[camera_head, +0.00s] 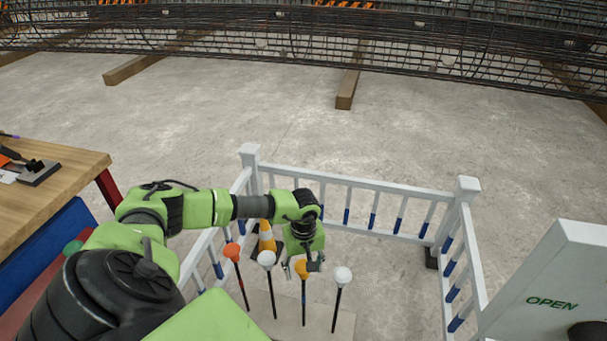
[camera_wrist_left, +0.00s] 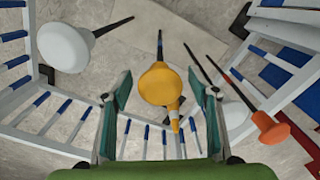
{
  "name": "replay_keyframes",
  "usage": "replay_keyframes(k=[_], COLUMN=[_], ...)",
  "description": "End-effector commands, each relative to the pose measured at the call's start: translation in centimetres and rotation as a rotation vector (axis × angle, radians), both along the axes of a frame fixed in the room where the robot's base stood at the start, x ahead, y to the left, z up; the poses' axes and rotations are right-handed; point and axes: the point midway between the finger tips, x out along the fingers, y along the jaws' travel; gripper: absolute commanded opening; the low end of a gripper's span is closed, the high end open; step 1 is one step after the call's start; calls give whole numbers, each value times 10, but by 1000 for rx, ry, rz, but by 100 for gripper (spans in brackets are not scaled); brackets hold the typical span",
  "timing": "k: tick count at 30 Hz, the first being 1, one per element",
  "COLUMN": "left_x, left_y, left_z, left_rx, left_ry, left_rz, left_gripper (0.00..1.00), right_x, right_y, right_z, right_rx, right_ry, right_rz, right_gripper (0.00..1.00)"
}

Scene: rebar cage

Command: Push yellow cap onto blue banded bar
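The yellow cap (camera_head: 302,268) sits at the top of a thin dark bar (camera_head: 304,307) in the row of capped bars; it also shows in the left wrist view (camera_wrist_left: 158,84). My left gripper (camera_head: 305,264) points down right at the cap. In the left wrist view its two fingers (camera_wrist_left: 158,76) are spread, one on each side of the cap, with gaps between. The bar's tip end is hidden by the cap, so I cannot tell how far the cap is on. My right gripper is not in view.
An orange cap (camera_head: 232,251) and white caps (camera_head: 266,258) (camera_head: 342,274) top neighbouring bars, close to my left gripper. A striped cone (camera_head: 267,236) stands behind. A white railing (camera_head: 365,182) encloses the area. A wooden workbench (camera_head: 60,180) is at left, a white OPEN panel (camera_head: 555,275) at right.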

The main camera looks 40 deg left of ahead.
Motion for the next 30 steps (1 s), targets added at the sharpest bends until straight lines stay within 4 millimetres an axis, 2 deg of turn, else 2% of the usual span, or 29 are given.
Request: replay_keyframes(k=[10,22,30], left_x=[1,1,0], left_y=[0,1,0], left_z=[7,64,80], left_rx=[0,1,-1], left_ry=[-1,-3,-1], left_rz=[0,-1,0], left_gripper=[54,54,54], right_x=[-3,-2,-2], right_y=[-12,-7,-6], right_z=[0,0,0], right_rx=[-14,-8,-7], right_ry=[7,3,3], right_rz=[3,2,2], right_gripper=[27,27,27])
